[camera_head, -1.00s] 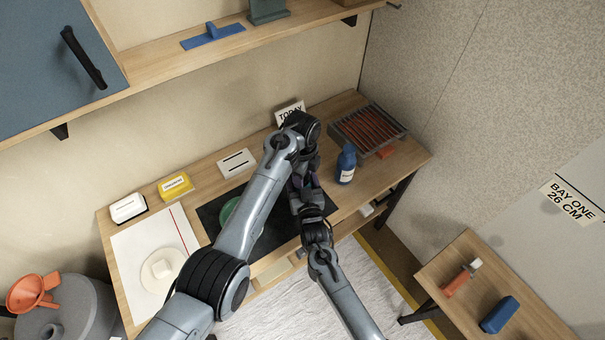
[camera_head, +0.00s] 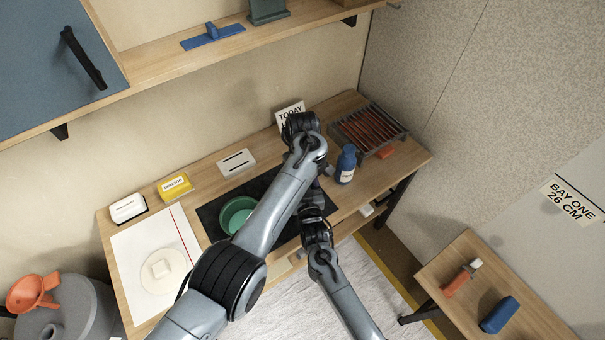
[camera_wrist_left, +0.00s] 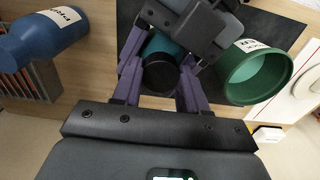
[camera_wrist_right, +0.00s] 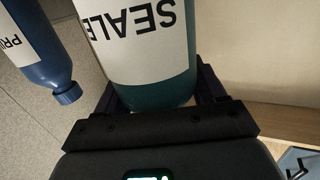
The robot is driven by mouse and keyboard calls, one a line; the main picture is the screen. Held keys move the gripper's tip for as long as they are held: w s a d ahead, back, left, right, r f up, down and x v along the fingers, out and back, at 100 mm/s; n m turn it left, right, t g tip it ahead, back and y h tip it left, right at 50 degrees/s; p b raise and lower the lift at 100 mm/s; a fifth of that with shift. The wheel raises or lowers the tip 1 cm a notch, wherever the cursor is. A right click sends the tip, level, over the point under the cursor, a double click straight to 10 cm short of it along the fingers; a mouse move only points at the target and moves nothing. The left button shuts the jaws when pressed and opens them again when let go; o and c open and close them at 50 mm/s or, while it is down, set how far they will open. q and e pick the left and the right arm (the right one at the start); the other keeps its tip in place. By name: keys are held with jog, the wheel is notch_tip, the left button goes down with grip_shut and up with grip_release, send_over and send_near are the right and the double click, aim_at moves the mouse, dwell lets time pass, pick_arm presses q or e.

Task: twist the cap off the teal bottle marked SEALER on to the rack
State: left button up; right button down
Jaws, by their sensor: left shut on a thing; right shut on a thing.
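The teal bottle marked SEALER (camera_wrist_right: 145,60) fills the right wrist view, its label upside down there. My right gripper (camera_wrist_right: 155,98) is shut on its body. In the left wrist view my left gripper (camera_wrist_left: 160,72), with purple fingers, is shut on the black cap (camera_wrist_left: 160,78), with the teal bottle (camera_wrist_left: 165,45) just behind it. I cannot tell whether cap and bottle still touch. In the head view my arms hide the bottle and cap. The rack (camera_head: 370,130), grey with red bars, stands at the bench's right end.
A blue bottle (camera_head: 346,165) stands in front of the rack, close to my grippers. A TODAY sign (camera_head: 290,112), a white slotted box (camera_head: 236,163) and a yellow box (camera_head: 174,187) line the back.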

pick_arm(q)
jog(key=shift+r, duration=0.2)
dwell(0.6)
jog(key=shift+r, duration=0.9)
jog(key=shift+r, duration=2)
pick_arm(e)
grip_release()
